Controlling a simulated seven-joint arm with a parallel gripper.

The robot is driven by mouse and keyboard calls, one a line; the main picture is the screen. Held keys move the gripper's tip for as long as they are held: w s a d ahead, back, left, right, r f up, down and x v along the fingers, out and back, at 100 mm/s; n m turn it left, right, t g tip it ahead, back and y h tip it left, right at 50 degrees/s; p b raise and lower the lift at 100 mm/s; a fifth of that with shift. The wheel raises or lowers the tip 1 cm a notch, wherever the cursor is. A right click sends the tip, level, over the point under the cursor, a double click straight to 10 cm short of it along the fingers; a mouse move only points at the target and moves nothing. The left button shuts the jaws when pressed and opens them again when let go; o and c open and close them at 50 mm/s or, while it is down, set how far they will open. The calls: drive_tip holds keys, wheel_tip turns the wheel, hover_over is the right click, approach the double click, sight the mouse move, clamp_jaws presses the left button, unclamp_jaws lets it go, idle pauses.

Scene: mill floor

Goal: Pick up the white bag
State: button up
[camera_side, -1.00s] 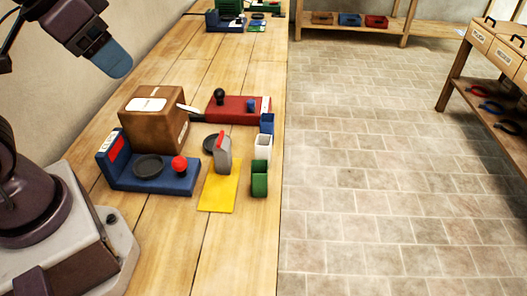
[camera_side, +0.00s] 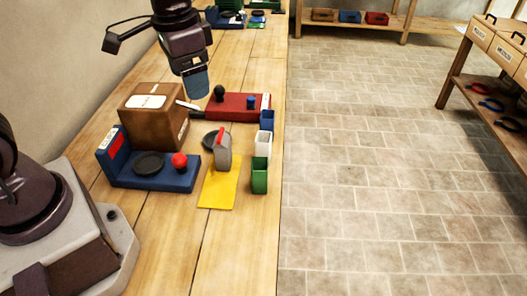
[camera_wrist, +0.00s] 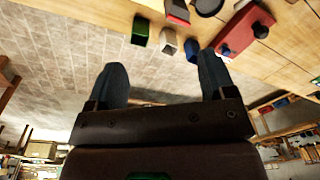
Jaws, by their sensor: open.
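The white bag (camera_side: 263,144) appears as a small, open-topped, box-like white thing near the bench's right edge. It stands upright between a blue one (camera_side: 267,121) and a green one (camera_side: 260,174). It also shows in the wrist view (camera_wrist: 168,41), beyond the space between my fingers. My gripper (camera_side: 197,90) is in the air in the side view, behind and left of the white bag. The wrist view shows its two fingers (camera_wrist: 162,72) wide apart with nothing between them.
A brown box (camera_side: 155,118) and a blue device with a red knob (camera_side: 155,172) stand left. A red device (camera_side: 232,106) lies near my gripper. A grey block with a red top (camera_side: 222,152) stands by a yellow mat (camera_side: 218,188). Floor lies right of the bench edge.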

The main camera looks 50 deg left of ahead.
sight(263, 149)
drive_tip(key=w+f+m, duration=0.2)
drive_tip(key=w+f, duration=0.2)
drive_tip(key=w+d+f+m+g, duration=0.1)
drive_tip(key=w+f+m, duration=0.1)
drive_tip(key=w+f, duration=0.3)
drive_tip(key=w+f+m, duration=0.2)
drive_tip(key=w+f, duration=0.2)
drive_tip(key=shift+w+d+f+g, duration=0.2)
drive_tip(key=shift+w+d+g, duration=0.05)
drive_tip(key=shift+d+g, duration=0.1)
drive_tip(key=shift+w+r+m, duration=0.55)
drive_tip(key=shift+w+m, duration=0.05)
drive_tip(key=shift+w, duration=0.15)
drive_tip(key=shift+m, duration=0.3)
wheel_tip(263, 149, down, 7)
drive_tip(key=shift+r, duration=0.15)
drive_tip(key=shift+w+f, duration=0.1)
drive_tip(key=shift+f, duration=3.05)
drive_tip(key=c, duration=1)
